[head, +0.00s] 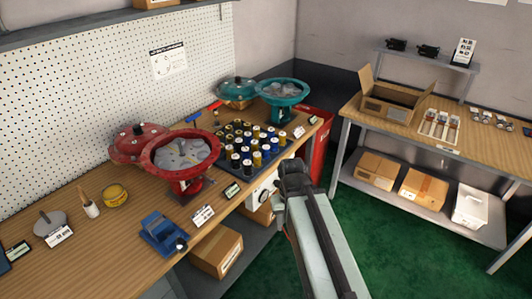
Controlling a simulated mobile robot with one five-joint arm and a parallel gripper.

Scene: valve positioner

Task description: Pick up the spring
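No single spring stands out in the head view. A dark tray (283,152) on the left workbench holds several short upright cylinders (257,158), yellow, white and dark. They may be springs, but they are too small to tell.
A red open casing (180,152) stands left of the tray, with a red cover (140,143) behind it. A teal casing (283,88) stands behind the tray. A blue vise-like tool (163,232) sits near the front edge. Green floor (400,240) is clear to the right.

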